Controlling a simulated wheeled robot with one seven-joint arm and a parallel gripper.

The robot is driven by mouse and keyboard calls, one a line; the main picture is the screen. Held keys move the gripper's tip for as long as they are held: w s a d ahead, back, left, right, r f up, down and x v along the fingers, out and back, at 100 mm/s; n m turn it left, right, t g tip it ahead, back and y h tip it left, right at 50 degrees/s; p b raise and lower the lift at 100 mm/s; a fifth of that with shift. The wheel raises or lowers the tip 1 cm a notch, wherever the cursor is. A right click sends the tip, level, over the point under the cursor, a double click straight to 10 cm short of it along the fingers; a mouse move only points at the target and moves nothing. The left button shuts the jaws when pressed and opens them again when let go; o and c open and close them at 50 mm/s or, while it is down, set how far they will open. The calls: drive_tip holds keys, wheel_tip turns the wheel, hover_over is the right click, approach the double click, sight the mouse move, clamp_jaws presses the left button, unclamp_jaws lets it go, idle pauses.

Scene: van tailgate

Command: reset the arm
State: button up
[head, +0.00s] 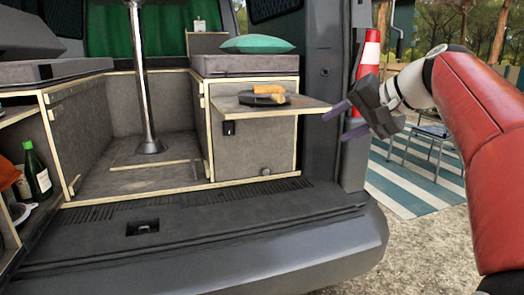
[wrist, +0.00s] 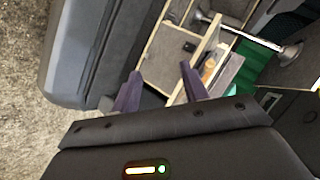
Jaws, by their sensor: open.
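My gripper (head: 346,121) is at the right of the head view, just right of the van's rear edge and beyond the end of the fold-out shelf. Its two purple fingers are apart with nothing between them. In the wrist view the gripper's fingers (wrist: 158,88) also stand apart and empty, with the van interior behind them. My red arm reaches in from the right edge of the head view.
A fold-out shelf (head: 313,108) holds a dark plate (head: 262,99) with bread-like pieces (head: 268,90). A green bottle (head: 36,172) stands at left. A traffic cone (head: 370,52) is behind my gripper. The bumper (head: 210,250) spans the front; open ground lies right of it.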

drive_tip(key=s+a+f+n+g+h, duration=0.1)
drive_tip(key=s+f+n+h, duration=0.3)
drive_tip(key=s+f, duration=2.1)
wheel_tip(320, 180, down, 4)
drive_tip(key=g+h, duration=0.1)
drive_tip(key=h, duration=0.2)
drive_tip(key=shift+s+g, duration=0.3)
drive_tip(key=shift+g, duration=0.1)
